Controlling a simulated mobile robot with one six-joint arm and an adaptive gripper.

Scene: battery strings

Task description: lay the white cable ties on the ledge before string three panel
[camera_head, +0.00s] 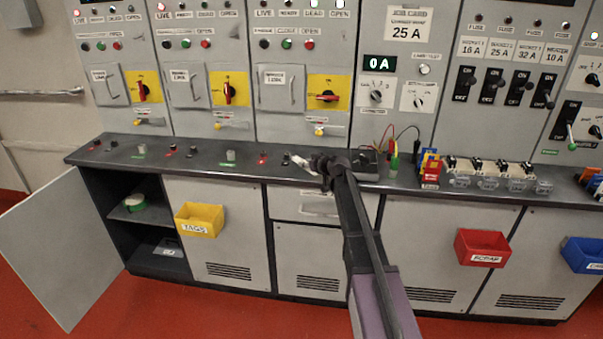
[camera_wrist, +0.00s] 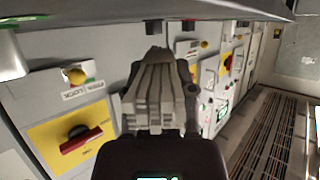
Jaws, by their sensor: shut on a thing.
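My gripper (camera_head: 322,166) is above or at the dark ledge (camera_head: 225,171) in front of the third panel (camera_head: 301,57) from the left. A small white thing (camera_head: 299,161), apparently the cable ties, sticks out to the left of its jaws.
Several small knobs and lamps stand on the ledge to the left. Thin leads (camera_head: 394,158) and a row of fuse holders (camera_head: 490,168) are to the right. A yellow tags bin (camera_head: 199,220) and red scrap bin (camera_head: 482,247) hang below. A cabinet door (camera_head: 58,245) stands open.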

